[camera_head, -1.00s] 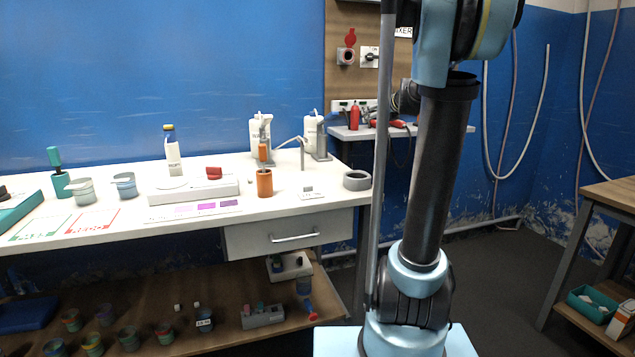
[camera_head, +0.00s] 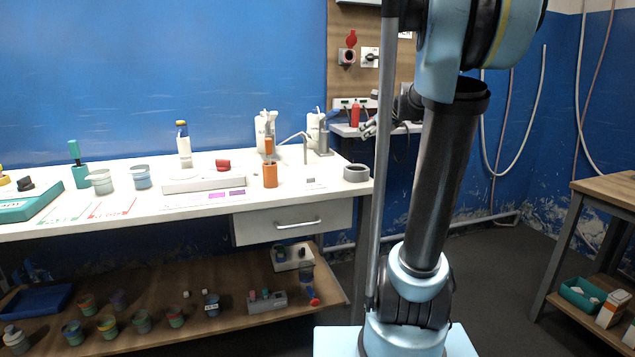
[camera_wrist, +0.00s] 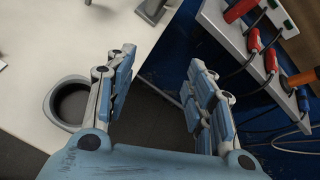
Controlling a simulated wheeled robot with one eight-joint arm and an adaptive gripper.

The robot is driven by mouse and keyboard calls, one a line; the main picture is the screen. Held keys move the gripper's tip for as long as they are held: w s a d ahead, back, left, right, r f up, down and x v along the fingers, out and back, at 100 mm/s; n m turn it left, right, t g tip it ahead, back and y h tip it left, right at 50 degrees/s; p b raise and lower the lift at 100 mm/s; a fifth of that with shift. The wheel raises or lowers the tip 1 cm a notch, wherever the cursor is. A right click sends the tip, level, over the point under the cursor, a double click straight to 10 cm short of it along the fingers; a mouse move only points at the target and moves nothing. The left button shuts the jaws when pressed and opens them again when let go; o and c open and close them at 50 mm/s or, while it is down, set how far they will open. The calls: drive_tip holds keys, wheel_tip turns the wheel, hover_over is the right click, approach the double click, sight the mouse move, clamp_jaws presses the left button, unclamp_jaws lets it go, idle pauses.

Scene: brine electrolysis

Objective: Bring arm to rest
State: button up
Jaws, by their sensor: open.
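My gripper (camera_wrist: 162,78) shows in the wrist view with its two blue and grey fingers spread apart and nothing between them. Below the fingers are the edge of the white bench and the dark floor. In the head view the gripper (camera_head: 370,127) is small and partly hidden behind the grey pole, in front of the wall shelf at the back. My arm (camera_head: 440,190) stands upright at right of centre, its upper links reaching out of the top of the picture.
The white bench (camera_head: 330,210) holds an orange cup (camera_head: 270,175), a grey ring (camera_head: 356,173) and bottles. The ring (camera_wrist: 50,104) lies close left of the fingers in the wrist view. A shelf with red-handled tools (camera_wrist: 240,40) is at right. A wooden table (camera_head: 610,190) stands far right.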

drive_tip(key=s+a+f+n+g+h, duration=0.1)
drive_tip(key=s+a+f+n+g, duration=0.15)
drive_tip(key=s+f+n, duration=0.7)
drive_tip(key=s+a+f+n+g, duration=0.25)
drive_tip(key=s+f+n, duration=0.3)
drive_tip(key=s, duration=0.75)
drive_tip(key=s+d+f+n+g+h, duration=0.1)
drive_tip(key=s+d+f+n+g, duration=0.1)
drive_tip(key=s+f+n, duration=0.4)
drive_tip(key=s+d+f+n+g+h, duration=0.1)
drive_tip(key=s+d+f+n+h, duration=0.1)
drive_tip(key=s+f+n, duration=0.4)
drive_tip(key=s, duration=0.5)
drive_tip(key=shift+d+f+g+h, duration=0.2)
drive_tip(key=shift+d+g+h, duration=0.1)
drive_tip(key=shift+d+g, duration=0.1)
drive_tip(key=shift+w+f, duration=0.2)
drive_tip(key=shift+w, duration=0.15)
